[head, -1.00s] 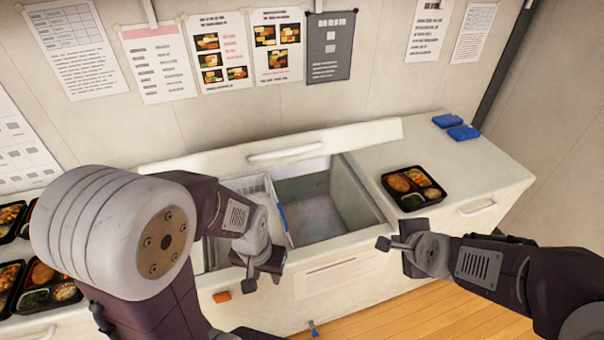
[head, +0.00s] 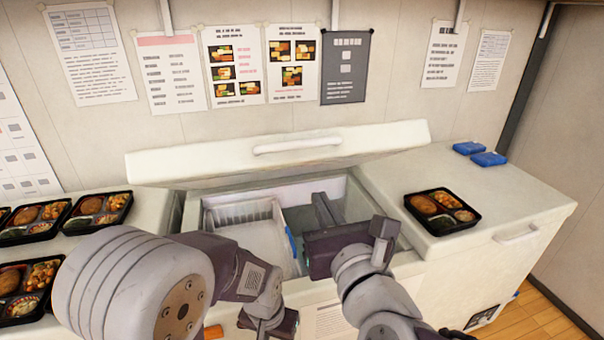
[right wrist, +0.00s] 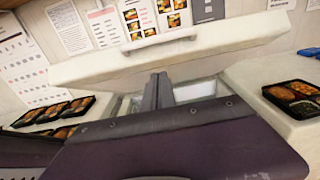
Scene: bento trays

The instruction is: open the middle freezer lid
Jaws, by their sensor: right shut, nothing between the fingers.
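The middle freezer lid (head: 200,164) is a white slab with a pale bar handle (head: 297,145). It stands raised and tilted back toward the wall, and the freezer well (head: 355,200) below is uncovered. The lid also spans the right wrist view (right wrist: 110,68). My right gripper (head: 322,203) is over the open well, in front of the lid and apart from its handle. Its grey fingers (right wrist: 158,88) are shut and empty. My left gripper (head: 270,322) is low in front of the freezer; its fingers are too unclear to tell their state.
A white wire basket (head: 240,213) sits in the left of the well. A filled bento tray (head: 441,226) and blue packs (head: 488,159) lie on the right-hand top. Several bento trays (head: 62,229) stand on the left. The wall with posters is close behind.

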